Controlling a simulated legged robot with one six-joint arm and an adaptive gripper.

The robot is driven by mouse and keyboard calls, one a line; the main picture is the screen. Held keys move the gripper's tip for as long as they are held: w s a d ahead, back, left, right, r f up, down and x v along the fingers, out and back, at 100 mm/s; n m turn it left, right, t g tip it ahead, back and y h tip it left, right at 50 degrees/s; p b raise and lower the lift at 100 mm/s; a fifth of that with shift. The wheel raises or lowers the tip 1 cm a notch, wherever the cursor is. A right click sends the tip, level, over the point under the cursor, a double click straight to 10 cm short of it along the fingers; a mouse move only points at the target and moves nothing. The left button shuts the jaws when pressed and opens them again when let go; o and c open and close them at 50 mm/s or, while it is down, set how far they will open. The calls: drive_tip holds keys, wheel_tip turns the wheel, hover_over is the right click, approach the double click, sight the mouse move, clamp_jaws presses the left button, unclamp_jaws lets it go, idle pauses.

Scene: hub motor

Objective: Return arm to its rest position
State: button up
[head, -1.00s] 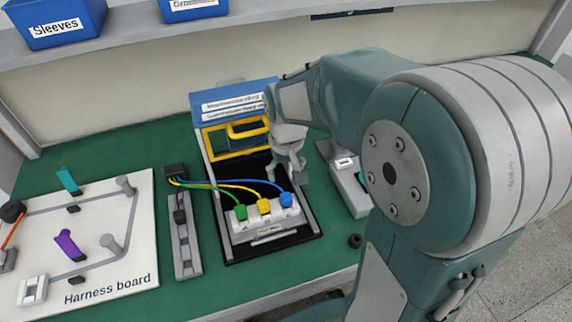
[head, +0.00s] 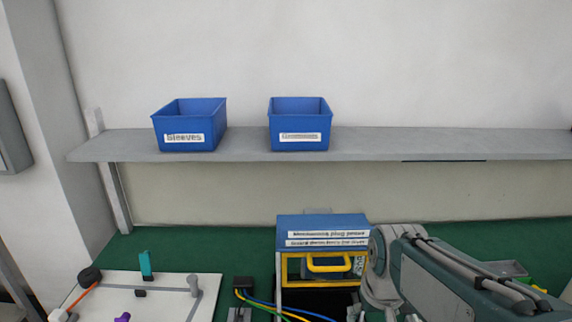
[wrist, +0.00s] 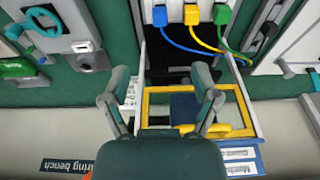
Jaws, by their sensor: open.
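My arm (head: 455,283) crosses the lower right of the head view, in front of the bench. Its wrist end (head: 381,275) is beside the blue box with a yellow frame (head: 322,220), and the fingers are mostly cut off by the lower edge. In the wrist view my gripper (wrist: 162,75) has its two fingers spread apart with nothing between them. Behind the fingers lie the yellow frame (wrist: 150,105) and a dark recess. Blue, yellow and green connectors (wrist: 191,14) with their cables sit beyond the fingertips, apart from them.
A grey shelf (head: 365,146) with two blue bins, Sleeves (head: 190,125) and another (head: 300,124), runs above the green bench. The white harness board (head: 165,305) is at lower left. A grey device (wrist: 85,48) lies left in the wrist view.

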drive_tip(key=s+r+t, duration=0.3)
drive_tip(key=s+r, duration=0.1)
drive_tip(key=s, duration=0.5)
drive_tip(key=shift+s+t, duration=0.15)
drive_tip(key=shift+t, duration=0.15)
idle(0.5)
